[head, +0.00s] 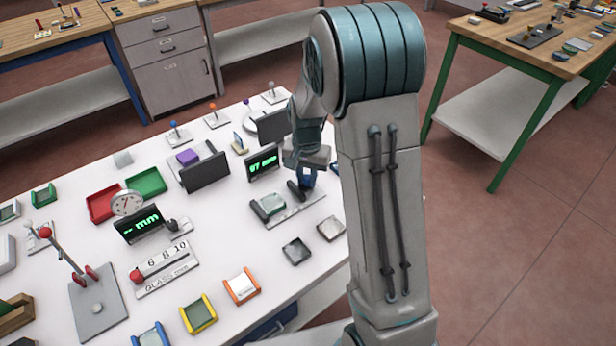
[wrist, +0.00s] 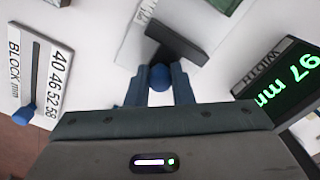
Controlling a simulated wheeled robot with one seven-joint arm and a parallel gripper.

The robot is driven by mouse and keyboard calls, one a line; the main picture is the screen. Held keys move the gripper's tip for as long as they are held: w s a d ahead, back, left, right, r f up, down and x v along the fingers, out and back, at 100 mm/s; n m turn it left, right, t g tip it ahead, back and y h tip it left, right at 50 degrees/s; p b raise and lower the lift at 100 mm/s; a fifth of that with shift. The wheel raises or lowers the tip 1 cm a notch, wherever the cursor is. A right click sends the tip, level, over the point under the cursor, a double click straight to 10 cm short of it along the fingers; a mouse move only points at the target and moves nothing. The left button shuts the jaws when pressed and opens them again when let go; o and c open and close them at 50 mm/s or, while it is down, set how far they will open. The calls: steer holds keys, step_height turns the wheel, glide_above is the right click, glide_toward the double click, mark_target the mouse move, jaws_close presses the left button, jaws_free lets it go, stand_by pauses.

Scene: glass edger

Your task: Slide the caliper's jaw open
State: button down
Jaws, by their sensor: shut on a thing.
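The caliper (head: 293,215) is a grey plate on the white table, with a dark fixed jaw (head: 258,210) at its left end. Its dark sliding jaw (head: 296,190) stands toward the right end; it also shows in the wrist view (wrist: 178,45). A blue knob (wrist: 160,77) sits by the sliding jaw. My gripper (wrist: 160,88) is shut on this knob, one finger on each side. A pale green block (head: 272,203) lies by the fixed jaw, apart from the sliding jaw. My arm covers part of the table's right side in the head view.
A display (head: 263,162) stands behind the caliper; in the wrist view its face (wrist: 287,85) reads 97 mm. A scale marked BLOCK mm (wrist: 40,75) has a blue slider. Two small grey pads (head: 296,251) lie in front. Red (head: 103,203) and green trays stand left.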

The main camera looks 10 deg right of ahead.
mark_target(307, 177)
steer(key=c, duration=1.5)
jaws_free()
steer(key=shift+c, duration=0.2)
step_height(307, 177, up, 14)
steer(key=shift+b, duration=0.35)
steer(key=s+n+t, duration=0.3)
steer(key=s+n, duration=0.3)
steer(key=s, duration=1.6)
steer(key=shift+s+d+r, duration=0.15)
steer(key=shift+s+r, duration=0.05)
steer(key=shift+r, duration=0.15)
